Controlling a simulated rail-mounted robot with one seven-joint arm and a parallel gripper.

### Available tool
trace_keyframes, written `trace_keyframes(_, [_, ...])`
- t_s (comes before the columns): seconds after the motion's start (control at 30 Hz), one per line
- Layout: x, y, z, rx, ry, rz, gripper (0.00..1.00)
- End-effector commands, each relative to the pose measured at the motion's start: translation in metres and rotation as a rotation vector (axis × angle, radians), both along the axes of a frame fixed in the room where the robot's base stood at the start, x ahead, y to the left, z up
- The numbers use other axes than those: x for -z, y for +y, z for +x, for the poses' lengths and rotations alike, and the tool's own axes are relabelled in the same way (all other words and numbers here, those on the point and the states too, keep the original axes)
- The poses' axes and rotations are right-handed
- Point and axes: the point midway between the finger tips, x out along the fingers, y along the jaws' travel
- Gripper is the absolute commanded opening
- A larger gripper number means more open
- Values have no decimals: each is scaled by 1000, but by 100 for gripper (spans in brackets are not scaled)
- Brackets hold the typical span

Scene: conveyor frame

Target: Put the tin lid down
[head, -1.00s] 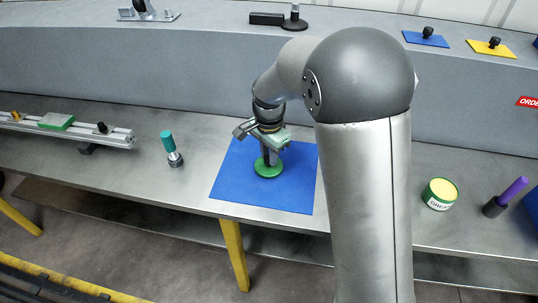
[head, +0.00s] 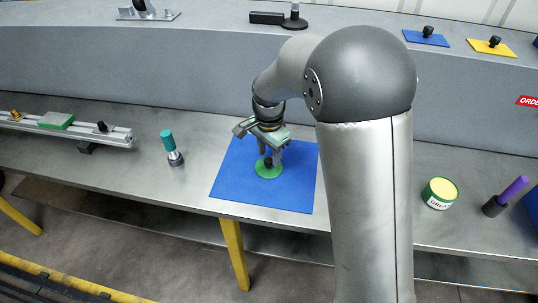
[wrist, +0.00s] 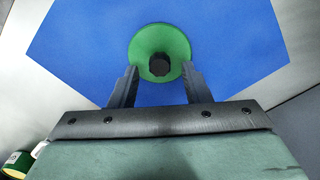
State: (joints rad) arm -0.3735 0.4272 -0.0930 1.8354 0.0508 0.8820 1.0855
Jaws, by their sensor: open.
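The tin lid (head: 268,171) is a green disc with a black knob. It lies flat on the blue mat (head: 232,185) on the bench. In the wrist view the lid (wrist: 142,45) shows at the top middle, its black knob (wrist: 159,64) between and just beyond the fingertips. My gripper (head: 270,152) is open over the lid, its fingers spread on either side of the knob and apart from it. In the wrist view the gripper (wrist: 160,75) holds nothing. The open grease tin (head: 440,194), green and white with a yellow top, stands on the bench to the right.
A teal-handled tool (head: 170,147) stands left of the mat. A purple-handled tool (head: 506,197) stands right of the tin. A rail with a green block (head: 56,121) lies at far left. The mat around the lid is clear.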

Motion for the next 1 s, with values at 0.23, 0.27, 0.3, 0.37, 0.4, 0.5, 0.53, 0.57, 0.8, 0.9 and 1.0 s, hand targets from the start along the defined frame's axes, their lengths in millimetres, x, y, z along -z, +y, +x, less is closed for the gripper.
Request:
trace_keyframes(0.23, [-54,0,1,-1,-6,2,43])
trace_keyframes(0.27, [-61,0,1,-1,-5,2,43])
trace_keyframes(0.3, [-69,0,1,-1,-4,1,43])
trace_keyframes(0.37, [-80,0,0,0,-5,0,43])
trace_keyframes(0.4, [-86,0,1,0,-5,0,43])
trace_keyframes(0.5, [-98,0,1,0,-3,0,43])
trace_keyframes(0.53, [-101,0,1,0,-3,0,43])
trace_keyframes(0.57, [-103,0,0,0,-1,0,43])
trace_keyframes(0.8, [-110,-6,-5,-17,-1,1,43])
trace_keyframes(0.9, [-113,-29,-30,-100,-4,9,43])
trace_keyframes(1.0, [-113,-63,-78,-260,-12,20,43])
